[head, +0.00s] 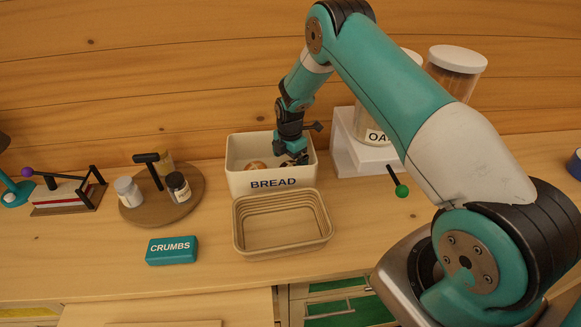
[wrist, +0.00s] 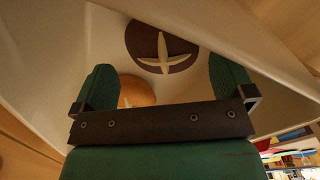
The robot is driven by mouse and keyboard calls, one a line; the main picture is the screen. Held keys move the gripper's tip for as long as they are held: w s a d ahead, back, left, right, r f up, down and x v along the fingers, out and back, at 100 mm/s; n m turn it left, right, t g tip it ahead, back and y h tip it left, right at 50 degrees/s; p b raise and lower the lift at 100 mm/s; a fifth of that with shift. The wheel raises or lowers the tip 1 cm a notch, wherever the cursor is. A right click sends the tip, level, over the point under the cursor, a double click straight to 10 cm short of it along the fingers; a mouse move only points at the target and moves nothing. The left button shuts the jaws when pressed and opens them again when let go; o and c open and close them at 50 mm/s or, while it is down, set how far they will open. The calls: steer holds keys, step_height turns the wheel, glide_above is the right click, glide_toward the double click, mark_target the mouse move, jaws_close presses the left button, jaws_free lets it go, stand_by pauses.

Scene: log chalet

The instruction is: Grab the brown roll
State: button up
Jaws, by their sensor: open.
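The brown roll (wrist: 180,57) is dark and round with a pale cross on top. It lies inside the white bread box (head: 245,181), against a pale wall in the wrist view. A lighter orange-tan roll (wrist: 137,90) lies beside it, partly hidden by my gripper. My gripper (wrist: 163,64) is open and empty, with its two green fingers spread toward the brown roll. In the head view my gripper (head: 292,157) reaches down into the right side of the box. A tan roll (head: 255,165) shows to its left; I cannot make out the brown roll there.
An empty beige basket (head: 283,250) stands in front of the box. A teal crumbs box (head: 171,251) lies to the left of it. A round wooden board (head: 150,213) holds jars. A white riser (head: 352,158) with canisters stands close on the right.

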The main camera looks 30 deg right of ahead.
mark_target(290, 165)
steer(key=shift+s+f+p, duration=0.1)
steer(key=shift+f+p, duration=0.55)
steer(key=shift+f, duration=1.1)
steer(key=c, duration=0.7)
steer(key=shift+r, duration=0.1)
